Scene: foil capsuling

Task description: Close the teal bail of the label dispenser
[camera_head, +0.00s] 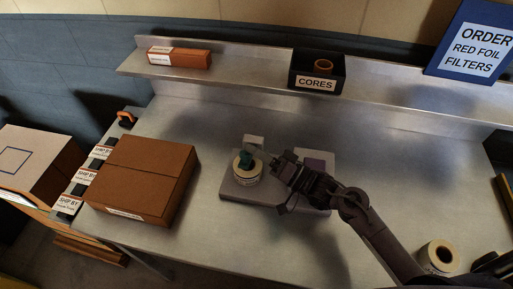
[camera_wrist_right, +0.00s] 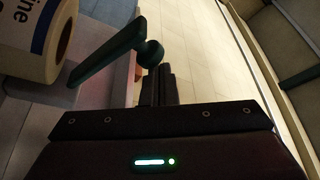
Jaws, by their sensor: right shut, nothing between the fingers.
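The label dispenser (camera_head: 232,190) is a pale grey unit on the metal table, near the middle of the head view. A cream label roll (camera_head: 247,172) sits at its left end; the roll also shows at upper left in the wrist view (camera_wrist_right: 45,45). The teal bail (camera_head: 246,159) shows small by the roll. In the wrist view the bail (camera_wrist_right: 108,55) slants out beside the roll and ends in a round knob. My right gripper (camera_head: 272,160) is shut and empty, its fingertips (camera_wrist_right: 158,75) close to the knob; contact is unclear. My left gripper is out of view.
A brown carton (camera_head: 145,175) stands on the table's left. A shelf (camera_head: 240,84) at the back holds a black CORES bin (camera_head: 317,72) and an orange-brown box (camera_head: 179,57). Another roll (camera_head: 437,257) stands at lower right. Bare table lies between carton and dispenser.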

